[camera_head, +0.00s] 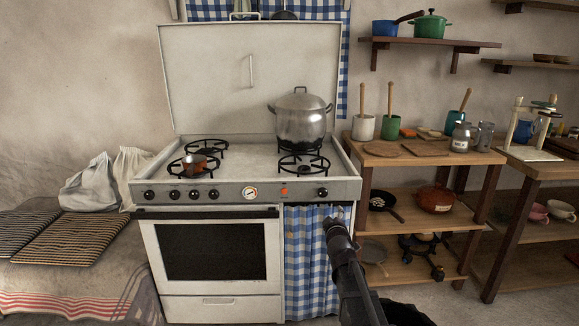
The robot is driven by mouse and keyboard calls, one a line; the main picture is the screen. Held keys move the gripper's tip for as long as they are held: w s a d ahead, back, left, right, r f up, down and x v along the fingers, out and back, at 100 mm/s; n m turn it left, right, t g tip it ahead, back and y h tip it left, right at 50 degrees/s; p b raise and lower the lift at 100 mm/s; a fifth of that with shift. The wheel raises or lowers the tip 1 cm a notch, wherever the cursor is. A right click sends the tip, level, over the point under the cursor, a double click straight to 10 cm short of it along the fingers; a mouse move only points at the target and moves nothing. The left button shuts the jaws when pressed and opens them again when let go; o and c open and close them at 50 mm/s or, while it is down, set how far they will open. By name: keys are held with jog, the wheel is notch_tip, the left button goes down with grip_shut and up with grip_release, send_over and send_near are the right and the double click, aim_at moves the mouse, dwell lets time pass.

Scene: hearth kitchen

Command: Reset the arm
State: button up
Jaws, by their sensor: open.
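My gripper (337,218) is at the end of my dark arm, which rises from the bottom edge right of centre. It is in front of the stove's blue checked curtain and appears empty. It is open, though its fingers are small and hard to make out. The white stove (225,305) stands behind it, with its lid raised and its oven door shut.
A silver lidded pot (300,120) sits on the back right burner. A small copper pan (194,162) sits on the front left burner. A wooden shelf table (440,158) with jars and pans stands close on the right. Cloth sacks (95,188) lie at left.

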jog(key=s+d+f+m+g+h, duration=0.25)
jog(key=s+f+m+g, duration=0.55)
jog(key=s+f, duration=0.6)
jog(key=s+a+f+m+g+y, duration=0.15)
jog(key=s+g, duration=0.25)
jog(key=s, duration=0.5)
jog(key=s+a+f+g+y, duration=0.2)
jog(key=s+g, duration=0.3)
jog(key=s, duration=0.3)
notch_tip(320, 180, up, 32)
jog(key=p, duration=3.1)
jog(key=shift+s+a+f, duration=0.15)
jog(key=shift+s+f, duration=0.1)
jog(key=shift+s, duration=0.15)
jog(key=c, duration=0.4)
jog(key=shift+c, duration=0.2)
